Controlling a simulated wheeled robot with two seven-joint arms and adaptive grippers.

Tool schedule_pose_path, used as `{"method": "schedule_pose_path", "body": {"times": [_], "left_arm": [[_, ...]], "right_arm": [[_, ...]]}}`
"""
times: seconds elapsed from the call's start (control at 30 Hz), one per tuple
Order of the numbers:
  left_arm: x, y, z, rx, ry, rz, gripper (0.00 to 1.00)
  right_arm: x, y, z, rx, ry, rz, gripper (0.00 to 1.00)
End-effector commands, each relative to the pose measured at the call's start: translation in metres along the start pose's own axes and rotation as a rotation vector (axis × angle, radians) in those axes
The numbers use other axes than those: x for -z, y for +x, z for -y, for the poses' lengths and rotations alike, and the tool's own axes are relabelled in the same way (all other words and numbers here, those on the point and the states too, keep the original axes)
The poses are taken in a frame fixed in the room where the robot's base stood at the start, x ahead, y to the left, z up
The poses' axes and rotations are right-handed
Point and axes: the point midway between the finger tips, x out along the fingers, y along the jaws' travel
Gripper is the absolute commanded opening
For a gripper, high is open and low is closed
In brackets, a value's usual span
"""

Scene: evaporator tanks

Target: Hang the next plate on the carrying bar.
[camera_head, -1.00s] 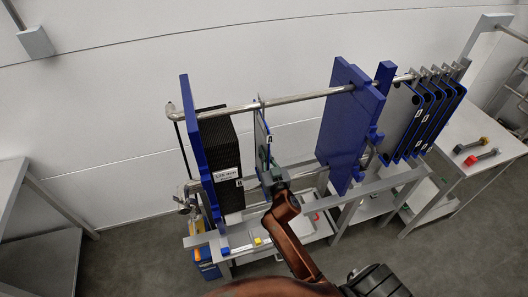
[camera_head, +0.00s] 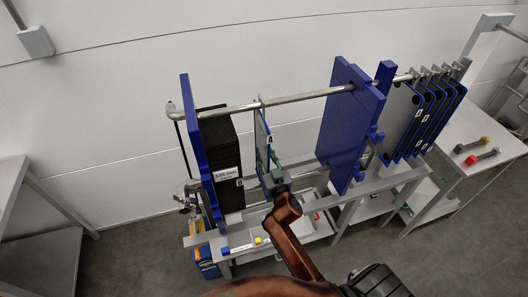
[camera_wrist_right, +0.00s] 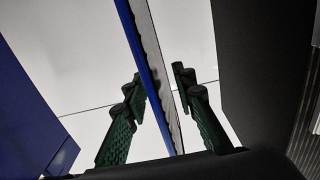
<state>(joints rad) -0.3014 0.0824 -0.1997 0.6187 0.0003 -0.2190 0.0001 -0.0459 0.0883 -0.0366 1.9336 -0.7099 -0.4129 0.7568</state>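A thin plate (camera_head: 262,128) with a blue edge hangs from the carrying bar (camera_head: 300,98) by a hook, between the dark plate pack and the blue pressure plate. My right gripper (camera_head: 272,178) is at its lower near edge. In the right wrist view the two green fingers (camera_wrist_right: 160,98) stand on either side of the plate (camera_wrist_right: 155,70), with gaps visible, so the gripper looks open around it. Several more plates (camera_head: 428,112) hang at the bar's right end. My left gripper is not in view.
The black plate pack (camera_head: 219,150) stands beside a blue end plate (camera_head: 196,140) at left. A thick blue pressure plate (camera_head: 345,125) hangs right of the gripper. A white table (camera_head: 480,135) at right holds tools. Bar between pack and pressure plate is mostly clear.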

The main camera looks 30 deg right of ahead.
Motion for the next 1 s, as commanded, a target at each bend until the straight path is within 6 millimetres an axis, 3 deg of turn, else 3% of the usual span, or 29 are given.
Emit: {"method": "schedule_pose_path", "body": {"times": [0.3, 0.5, 0.9, 1.0], "left_arm": [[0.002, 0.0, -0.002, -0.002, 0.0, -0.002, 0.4], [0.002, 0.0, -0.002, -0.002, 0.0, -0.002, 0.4], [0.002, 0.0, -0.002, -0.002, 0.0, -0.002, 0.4], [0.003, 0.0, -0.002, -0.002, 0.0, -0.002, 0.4]], "right_arm": [[-0.001, -0.066, -0.001, -0.001, 0.002, 0.001, 0.25], [0.0, -0.096, -0.001, 0.0, 0.001, -0.001, 0.25], [0.001, -0.109, -0.001, -0.001, -0.001, -0.001, 0.25], [-0.009, -0.112, -0.01, -0.021, -0.003, 0.038, 0.25]]}}
